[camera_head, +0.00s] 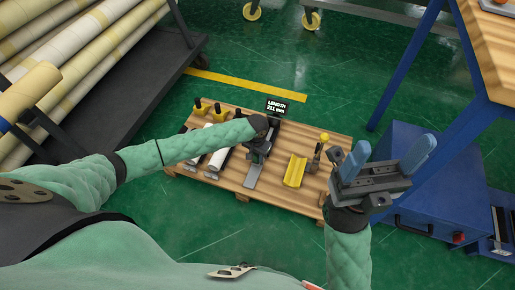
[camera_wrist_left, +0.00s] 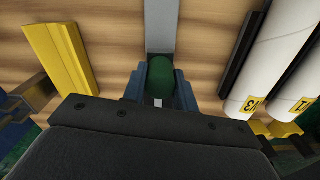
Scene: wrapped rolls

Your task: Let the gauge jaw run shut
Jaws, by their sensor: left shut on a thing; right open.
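The length gauge is a grey flat bar (camera_head: 252,175) on the wooden pallet, with a black display (camera_head: 278,107) at its far end reading LENGTH 211 mm. My left gripper (camera_head: 259,152) is down over the gauge. In the left wrist view its blue fingers (camera_wrist_left: 161,88) are shut on a green rounded knob (camera_wrist_left: 160,72), which seems to belong to the gauge jaw. The grey bar (camera_wrist_left: 160,27) runs beyond it. The jaw itself is mostly hidden by my gripper. My right gripper (camera_head: 388,160) is open and empty, right of the pallet.
White rolls (camera_head: 220,158) with yellow labels lie on the pallet (camera_head: 230,184), left of the gauge. A yellow trough (camera_head: 295,171) stands to its right. A blue cabinet (camera_head: 430,185) and a workbench leg (camera_head: 410,70) are at the right. A rack of long rolls (camera_head: 85,55) is at the left.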

